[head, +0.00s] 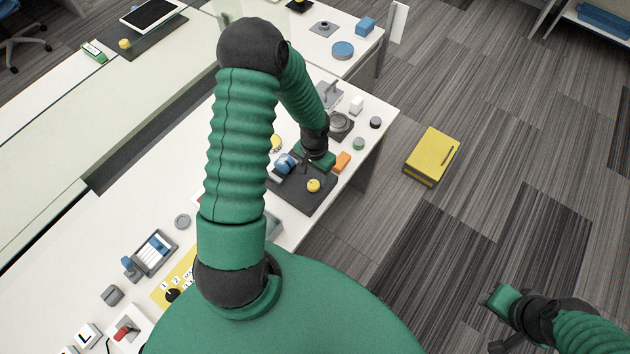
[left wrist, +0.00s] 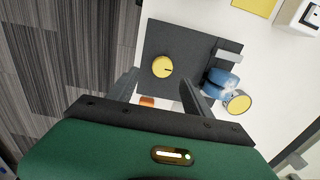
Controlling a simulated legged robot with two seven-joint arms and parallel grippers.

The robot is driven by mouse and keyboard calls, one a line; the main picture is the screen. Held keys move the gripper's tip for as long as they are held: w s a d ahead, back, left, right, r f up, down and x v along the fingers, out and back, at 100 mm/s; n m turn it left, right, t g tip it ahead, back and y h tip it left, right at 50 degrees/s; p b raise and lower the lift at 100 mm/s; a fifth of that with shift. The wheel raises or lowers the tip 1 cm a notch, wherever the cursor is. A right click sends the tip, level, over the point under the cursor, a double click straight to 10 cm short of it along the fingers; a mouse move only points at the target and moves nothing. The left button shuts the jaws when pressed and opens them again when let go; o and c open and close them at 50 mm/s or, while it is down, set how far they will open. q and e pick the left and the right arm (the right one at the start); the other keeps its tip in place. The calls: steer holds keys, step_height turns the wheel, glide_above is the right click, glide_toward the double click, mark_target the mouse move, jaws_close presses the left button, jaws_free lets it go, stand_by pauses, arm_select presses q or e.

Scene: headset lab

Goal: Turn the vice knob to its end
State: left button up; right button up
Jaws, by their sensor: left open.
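A dark square plate (head: 303,198) lies on the white bench and carries a round yellow knob (head: 313,186). In the left wrist view the knob (left wrist: 163,67) has a short black mark, and the plate (left wrist: 185,35) is seen from above. A blue body (head: 285,163), perhaps the vice, sits at the plate's edge; it also shows in the left wrist view (left wrist: 222,78). My left gripper (left wrist: 160,77) is open and empty, its fingers on either side of the knob in that view; I cannot tell whether they touch it. My right gripper (head: 503,298) is away over the floor.
An orange block (head: 342,161) lies beside the plate. A green-topped button (head: 358,143), a dark round knob (head: 375,122) and a grey round fixture (head: 340,123) stand farther back. A yellow box (head: 431,157) is on the floor at right.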

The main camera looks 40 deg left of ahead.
mark_target(313, 184)
arm_select(q)
steer(key=f, duration=0.4)
steer(key=a+f, duration=0.1)
steer(key=f, duration=0.1)
steer(key=shift+w+f, duration=0.15)
steer(key=shift+f, duration=0.2)
steer(key=shift+r, duration=0.1)
steer(key=shift+s+d+r, duration=0.1)
steer(key=shift+s+d, duration=0.1)
steer(key=shift+d, duration=0.05)
steer(key=c, duration=0.4)
steer(key=shift+d, duration=0.1)
steer(key=c, duration=0.5)
jaws_close()
